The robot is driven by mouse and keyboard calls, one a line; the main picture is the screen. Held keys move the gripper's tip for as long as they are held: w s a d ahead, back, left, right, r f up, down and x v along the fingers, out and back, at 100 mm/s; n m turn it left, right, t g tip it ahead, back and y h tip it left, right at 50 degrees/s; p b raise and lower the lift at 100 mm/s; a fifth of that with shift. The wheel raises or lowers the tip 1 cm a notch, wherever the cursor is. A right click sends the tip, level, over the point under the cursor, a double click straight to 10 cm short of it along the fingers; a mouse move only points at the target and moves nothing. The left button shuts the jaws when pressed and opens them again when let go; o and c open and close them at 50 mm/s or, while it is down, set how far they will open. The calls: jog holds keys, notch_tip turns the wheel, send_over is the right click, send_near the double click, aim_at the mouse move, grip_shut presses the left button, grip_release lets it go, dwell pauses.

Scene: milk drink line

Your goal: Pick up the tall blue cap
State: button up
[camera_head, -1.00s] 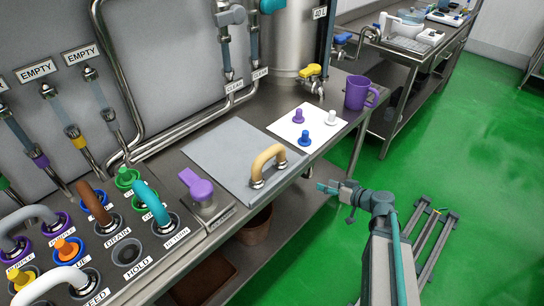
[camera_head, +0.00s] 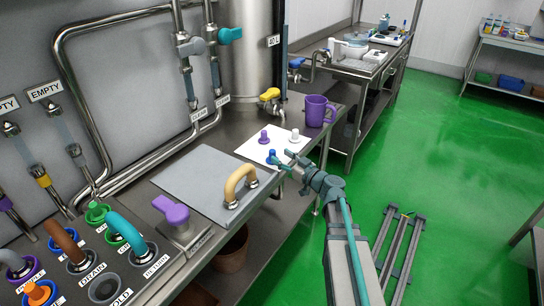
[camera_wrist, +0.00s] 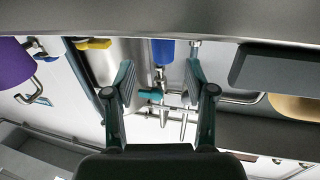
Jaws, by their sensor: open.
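The blue cap (camera_head: 271,156) stands on the white mat (camera_head: 249,149) at the front of the bench, partly covered by my gripper in the head view. My gripper (camera_head: 281,163) is open and level, at the mat's front edge, pointing at the cap. In the wrist view, which is upside down, the blue cap (camera_wrist: 163,50) shows between the two spread fingers (camera_wrist: 160,82), near the top of the picture. The fingers are not closed on it. Whether they touch it cannot be told.
A purple cap (camera_head: 263,137) and a white cap (camera_head: 295,135) stand behind the blue one. A grey lid (camera_head: 195,184) with a tan handle (camera_head: 238,182) lies to the left.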

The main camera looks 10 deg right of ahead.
aim_at(272, 150)
jog(key=shift+p+x, duration=1.25)
jog(key=shift+x, duration=1.35)
jog(key=shift+s+a+f, duration=0.1)
jog(key=shift+a+f, duration=0.05)
grip_shut()
